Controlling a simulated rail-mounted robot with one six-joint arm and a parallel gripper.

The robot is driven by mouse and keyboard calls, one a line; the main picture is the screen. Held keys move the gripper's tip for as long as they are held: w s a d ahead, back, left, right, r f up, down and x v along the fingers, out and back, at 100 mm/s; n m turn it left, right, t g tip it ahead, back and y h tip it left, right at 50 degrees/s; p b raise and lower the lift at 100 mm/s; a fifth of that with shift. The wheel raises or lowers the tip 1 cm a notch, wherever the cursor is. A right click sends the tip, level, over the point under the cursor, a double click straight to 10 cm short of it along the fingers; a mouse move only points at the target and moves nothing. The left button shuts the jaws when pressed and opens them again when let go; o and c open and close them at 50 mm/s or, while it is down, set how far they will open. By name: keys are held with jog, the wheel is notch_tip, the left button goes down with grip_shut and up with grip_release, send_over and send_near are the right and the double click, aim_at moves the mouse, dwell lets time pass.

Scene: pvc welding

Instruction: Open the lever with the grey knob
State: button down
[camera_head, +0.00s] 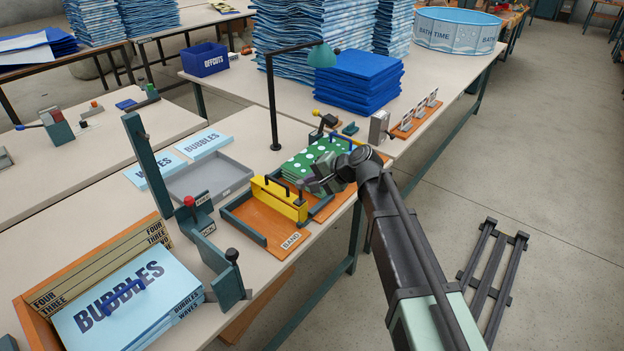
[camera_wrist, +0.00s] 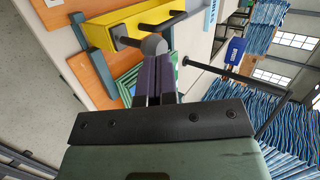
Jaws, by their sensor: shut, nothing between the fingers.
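A grey round knob (camera_wrist: 154,44) is in the wrist view, at the end of a short dark rod beside the yellow block (camera_wrist: 115,30). In the head view the yellow block (camera_head: 279,201) sits on the orange "BAND" tray (camera_head: 277,246), with dark pegs on top. My gripper (camera_wrist: 158,62) has its two purple fingers together, with nothing between them. Its tips point at the grey knob and overlap its near edge in the picture; I cannot tell if they touch. In the head view my gripper (camera_head: 310,184) is at the block's right end, where the knob is hard to make out.
A green dotted stack (camera_head: 309,160) lies behind the block. A lamp post (camera_head: 271,100) rises beyond it. A red-knobbed lever (camera_head: 189,202) and a black-knobbed lever (camera_head: 232,255) stand to the left. A grey tray (camera_head: 205,178) is behind the orange tray.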

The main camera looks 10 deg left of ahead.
jog(key=shift+d, duration=0.1)
jog(key=p+v, duration=0.7)
jog(key=v, duration=0.6)
jog(key=shift+d, duration=0.35)
jog(key=shift+s+f, duration=0.1)
jog(key=shift+s, duration=0.05)
jog(key=s+d+f+n+g+h, duration=0.1)
jog(key=s+d+f+h, duration=0.2)
jog(key=s+d, duration=0.6)
jog(key=s+d+f+n+g+h, duration=0.1)
jog(key=s+d+f+n+h, duration=0.1)
jog(key=s+d+h, duration=0.5)
jog(key=s+d+f+p, duration=0.1)
jog(key=s+d, duration=0.1)
jog(key=d, duration=0.3)
jog(key=shift+d+f+g, duration=0.3)
jog(key=shift+d, duration=0.05)
